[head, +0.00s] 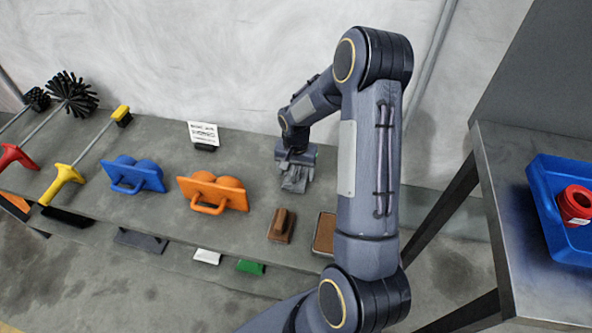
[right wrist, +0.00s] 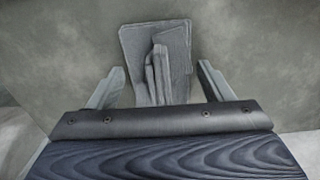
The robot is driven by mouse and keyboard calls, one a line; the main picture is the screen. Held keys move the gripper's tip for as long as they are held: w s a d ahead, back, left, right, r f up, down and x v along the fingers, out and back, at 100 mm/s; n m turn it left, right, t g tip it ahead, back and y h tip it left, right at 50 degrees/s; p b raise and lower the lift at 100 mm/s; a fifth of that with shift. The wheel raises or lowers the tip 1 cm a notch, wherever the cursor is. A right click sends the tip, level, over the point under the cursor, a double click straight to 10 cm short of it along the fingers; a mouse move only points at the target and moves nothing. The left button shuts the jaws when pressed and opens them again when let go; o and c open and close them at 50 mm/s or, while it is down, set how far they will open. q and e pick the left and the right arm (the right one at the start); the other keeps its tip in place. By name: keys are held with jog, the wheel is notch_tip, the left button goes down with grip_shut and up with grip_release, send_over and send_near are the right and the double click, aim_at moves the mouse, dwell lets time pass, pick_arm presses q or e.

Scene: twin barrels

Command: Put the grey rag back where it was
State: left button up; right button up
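The grey rag (head: 296,181) lies on the grey shelf (head: 240,150), toward its right part in the head view. In the right wrist view the rag (right wrist: 174,45) is a flat folded piece with a bunched ridge standing up in its middle. My right gripper (head: 295,162) is right over the rag and partly hides it in the head view. In the right wrist view my right gripper (right wrist: 160,68) is open, its two fingers apart on either side of the ridge, with gaps showing. My left gripper is not in view.
Left along the shelf are an orange float (head: 213,191), a blue float (head: 135,174) and brushes (head: 72,93). A brown block (head: 282,226) lies in front of the rag. A sign (head: 203,135) stands behind. Right is a table (head: 505,190) with a blue tray (head: 545,195) holding a red ring (head: 574,205).

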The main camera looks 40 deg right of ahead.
jog(key=shift+o, duration=0.5)
jog(key=shift+r, duration=0.35)
notch_tip(320, 180, up, 11)
jog(key=p, duration=0.3)
notch_tip(320, 180, up, 8)
jog(key=n+t+y, duration=0.1)
jog(key=n+t, duration=0.1)
send_over(296, 169)
jog(key=s+a, duration=0.4)
jog(key=s+a+r+n+t+y, duration=0.1)
jog(key=s+a+r+n, duration=0.1)
jog(key=s+a, duration=0.4)
jog(key=s+a+r+n+t+y, duration=0.1)
jog(key=s+a+r+n+t, duration=0.1)
jog(key=s+a, duration=0.4)
jog(key=s+r+n, duration=0.1)
jog(key=s+n, duration=0.1)
jog(key=s, duration=0.3)
jog(key=shift+a+r+n+t+y, duration=0.3)
jog(key=shift+r+y, duration=0.05)
jog(key=shift+y, duration=0.05)
jog(key=shift+r, duration=0.1)
